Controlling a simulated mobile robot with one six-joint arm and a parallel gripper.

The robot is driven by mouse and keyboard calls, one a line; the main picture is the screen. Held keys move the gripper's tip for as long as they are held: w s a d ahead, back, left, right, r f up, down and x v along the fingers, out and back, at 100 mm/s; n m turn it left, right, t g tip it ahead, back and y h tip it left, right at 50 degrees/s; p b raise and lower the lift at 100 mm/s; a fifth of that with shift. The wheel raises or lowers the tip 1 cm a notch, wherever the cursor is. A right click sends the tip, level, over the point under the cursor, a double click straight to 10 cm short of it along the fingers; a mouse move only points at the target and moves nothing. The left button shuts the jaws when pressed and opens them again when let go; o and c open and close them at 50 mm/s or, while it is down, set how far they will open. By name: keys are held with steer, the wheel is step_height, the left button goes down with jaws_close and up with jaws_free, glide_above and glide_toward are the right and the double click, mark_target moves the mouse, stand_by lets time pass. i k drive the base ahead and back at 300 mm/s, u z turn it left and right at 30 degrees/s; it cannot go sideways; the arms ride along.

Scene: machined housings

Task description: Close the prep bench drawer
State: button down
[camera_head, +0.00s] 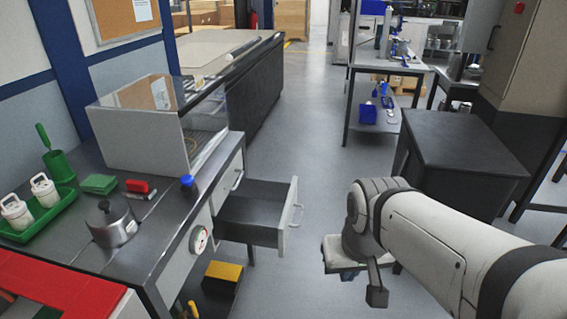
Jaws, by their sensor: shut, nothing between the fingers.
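The prep bench (157,232) stands at the left with a dark top. Its drawer (263,235) is pulled well out to the right, and its dark inside looks empty. The light drawer front carries a bar handle (292,215) facing right. My gripper (376,296) hangs under my white arm, right of the drawer front and nearer the camera. It is shut and empty, with a visible gap between it and the drawer. My arm hides part of the gripper and wrist.
On the bench are a metal pot (112,222), a green tray (42,216) with white canisters, and a clear-topped box (150,140). A dark table (465,140) stands right. Grey floor (305,130) is clear between.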

mark_target(260, 213)
steer(key=i, duration=0.9)
